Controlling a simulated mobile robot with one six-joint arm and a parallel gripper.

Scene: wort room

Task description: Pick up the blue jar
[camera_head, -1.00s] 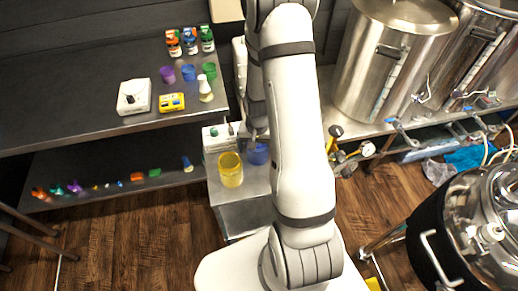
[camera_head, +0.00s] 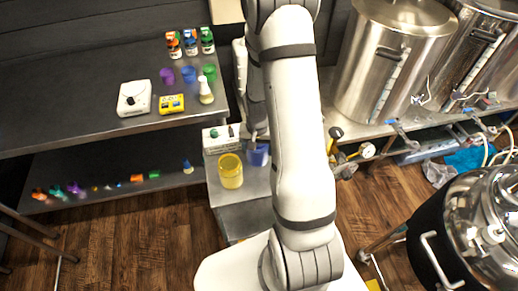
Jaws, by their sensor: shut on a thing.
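The blue jar (camera_head: 257,156) is near the right side of the small metal stand, partly hidden behind my white arm. My gripper (camera_head: 254,138) reaches down to the jar's rim from above and is shut on it. My arm hides much of the gripper. I cannot tell whether the jar's base touches the stand. A yellow jar (camera_head: 231,172) stands upright just left of the blue jar.
A white box (camera_head: 220,138) sits behind the yellow jar. The left bench (camera_head: 60,110) holds bottles, small cups, a flask (camera_head: 205,90) and a white scale (camera_head: 134,98). Steel kettles (camera_head: 390,60) stand at right; a lidded vessel (camera_head: 480,220) is at lower right.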

